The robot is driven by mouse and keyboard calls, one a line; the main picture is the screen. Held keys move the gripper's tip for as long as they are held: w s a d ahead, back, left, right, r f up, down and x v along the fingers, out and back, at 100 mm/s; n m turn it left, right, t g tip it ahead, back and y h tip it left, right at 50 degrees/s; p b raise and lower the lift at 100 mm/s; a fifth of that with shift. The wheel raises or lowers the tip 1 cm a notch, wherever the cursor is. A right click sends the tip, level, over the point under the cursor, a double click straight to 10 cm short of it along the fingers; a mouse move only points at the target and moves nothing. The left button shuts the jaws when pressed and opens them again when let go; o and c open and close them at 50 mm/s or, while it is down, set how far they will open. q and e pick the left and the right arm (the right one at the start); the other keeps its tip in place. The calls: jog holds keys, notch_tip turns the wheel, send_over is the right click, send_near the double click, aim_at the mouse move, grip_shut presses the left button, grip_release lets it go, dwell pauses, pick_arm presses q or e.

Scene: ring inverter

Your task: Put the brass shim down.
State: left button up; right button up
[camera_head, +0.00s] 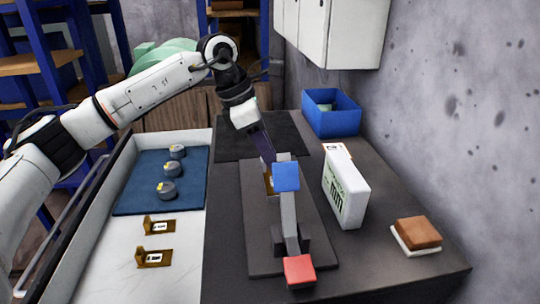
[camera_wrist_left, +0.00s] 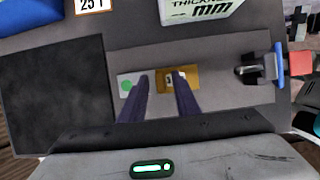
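A brass shim (camera_wrist_left: 192,76) with a small white label lies on the grey base plate of a gauge fixture, next to a pale plate with a green dot (camera_wrist_left: 128,85). In the head view the shim (camera_head: 268,183) is partly hidden behind the fixture's blue-topped post. My left gripper (camera_head: 268,160) reaches down over it. In the wrist view its two purple fingers (camera_wrist_left: 160,78) stand apart, with the right finger overlapping the shim and a gap between the tips. Whether a finger touches the shim cannot be told. My right gripper is not in view.
The fixture has a blue block (camera_head: 286,177) and a red-ended lever (camera_head: 299,269). A white thickness box (camera_head: 346,188) stands to its right, with a blue bin (camera_head: 331,112) behind. Two brass shims (camera_head: 155,258) (camera_head: 159,227) and several grey knobs (camera_head: 168,190) sit in the left tray.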

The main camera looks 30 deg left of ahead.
pick_arm(q)
jog(key=v, duration=1.2)
jog(key=shift+r, duration=0.15)
jog(key=shift+d, duration=0.1)
dwell(0.8)
